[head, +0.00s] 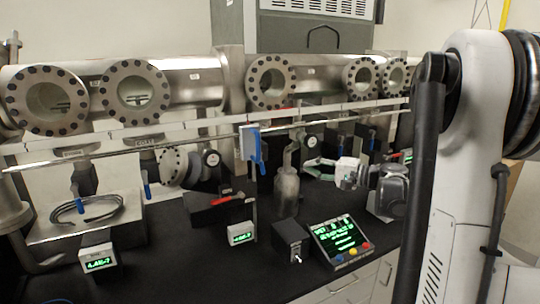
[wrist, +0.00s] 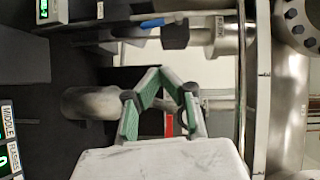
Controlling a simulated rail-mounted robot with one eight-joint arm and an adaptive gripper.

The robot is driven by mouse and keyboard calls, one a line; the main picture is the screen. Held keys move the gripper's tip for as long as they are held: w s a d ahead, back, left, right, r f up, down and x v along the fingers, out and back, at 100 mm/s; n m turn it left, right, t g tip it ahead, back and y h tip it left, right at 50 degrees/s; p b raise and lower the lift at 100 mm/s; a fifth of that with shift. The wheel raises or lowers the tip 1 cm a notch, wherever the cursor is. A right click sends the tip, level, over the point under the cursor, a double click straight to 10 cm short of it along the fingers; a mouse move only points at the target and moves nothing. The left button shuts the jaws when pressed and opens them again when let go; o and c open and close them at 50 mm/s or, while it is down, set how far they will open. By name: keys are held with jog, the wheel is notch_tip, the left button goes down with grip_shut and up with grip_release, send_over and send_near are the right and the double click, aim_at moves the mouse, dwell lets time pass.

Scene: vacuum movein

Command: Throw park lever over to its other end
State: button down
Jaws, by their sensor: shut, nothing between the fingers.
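I cannot tell by a readable label which handle is the park lever. In the head view a blue lever (head: 259,152) hangs by a white plate on the long rail, left of my gripper. Other blue-handled levers (head: 147,185) sit further left, and a red-handled one (head: 222,200) lies low on a black block. My gripper (head: 312,163) is right of the metal bottle's neck, apart from these levers. In the wrist view its green-padded fingers (wrist: 170,80) are shut and empty. A blue handle (wrist: 160,20) shows beyond them, and a red strip (wrist: 168,124) shows between the finger links.
A grey metal bottle (head: 287,192) stands close to my gripper. A thin rail (head: 190,140) runs across below the flanged steel chamber (head: 180,82). A lit control panel (head: 341,240) and a small toggle box (head: 290,240) stand at the front.

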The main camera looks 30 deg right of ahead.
aim_at(261, 162)
jog(key=s+a+p+x, duration=0.1)
jog(key=a+x, duration=0.1)
jog(key=x, duration=1)
jog(key=shift+a+f+n+g+p, duration=0.2)
jog(key=shift+f+n+g+p, duration=0.1)
jog(key=shift+f+n, duration=0.1)
jog(key=shift+s, duration=0.15)
